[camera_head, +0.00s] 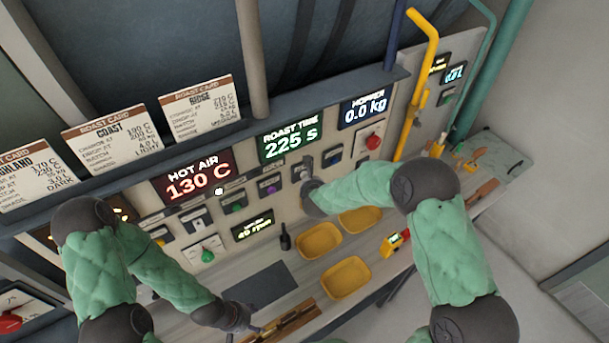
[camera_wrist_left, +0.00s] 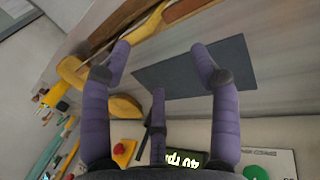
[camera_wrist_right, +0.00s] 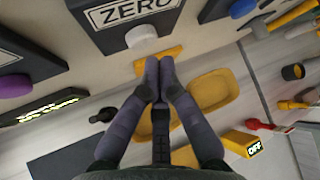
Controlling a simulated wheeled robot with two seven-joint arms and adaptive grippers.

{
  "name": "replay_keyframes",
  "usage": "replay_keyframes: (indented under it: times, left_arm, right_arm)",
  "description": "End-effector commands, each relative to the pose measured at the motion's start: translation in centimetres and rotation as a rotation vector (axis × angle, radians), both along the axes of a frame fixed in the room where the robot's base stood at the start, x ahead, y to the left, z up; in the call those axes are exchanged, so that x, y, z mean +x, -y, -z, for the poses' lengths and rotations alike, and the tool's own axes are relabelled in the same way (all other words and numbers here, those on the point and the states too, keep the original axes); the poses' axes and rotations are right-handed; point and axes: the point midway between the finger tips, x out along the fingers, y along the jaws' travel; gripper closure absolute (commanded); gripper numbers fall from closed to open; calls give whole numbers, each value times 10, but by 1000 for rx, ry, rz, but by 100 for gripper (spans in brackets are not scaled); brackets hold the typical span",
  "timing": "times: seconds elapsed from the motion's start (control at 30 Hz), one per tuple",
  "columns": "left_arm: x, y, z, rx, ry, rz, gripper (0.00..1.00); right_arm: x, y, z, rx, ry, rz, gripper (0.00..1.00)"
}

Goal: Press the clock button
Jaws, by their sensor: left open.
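Several black button modules sit on the panel below the green "ROAST TIME 225 s" display (camera_head: 290,141). They include a purple button (camera_head: 270,188), a green button (camera_head: 235,208) and a blue button (camera_head: 332,158). No clock label is readable, so I cannot tell which is the clock button. My right gripper (camera_wrist_right: 158,72) is shut and empty. Its fingertips are in front of the panel, just below the white button (camera_wrist_right: 141,37) labelled "ZERO"; contact cannot be told. The purple button (camera_wrist_right: 15,85) is left of it. My left gripper (camera_wrist_left: 160,50) is open and empty over the counter, near a dark mat (camera_wrist_left: 195,69).
Yellow trays (camera_head: 346,278) stand on the counter below the panel. A dark scoop-like handle (camera_head: 285,238) is beside them. A yellow "OFF" device (camera_wrist_right: 245,143) and a wooden tool (camera_head: 290,320) lie nearby. A yellow pipe (camera_head: 417,85) rises at the right.

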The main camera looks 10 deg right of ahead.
Motion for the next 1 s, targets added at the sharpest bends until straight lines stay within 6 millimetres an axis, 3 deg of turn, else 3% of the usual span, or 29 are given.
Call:
replay_keyframes:
  times: [1.0]
  left_arm:
    - [0,0,5,0,0,0,39]
  right_arm:
    - [10,-4,0,0,0,0,100]
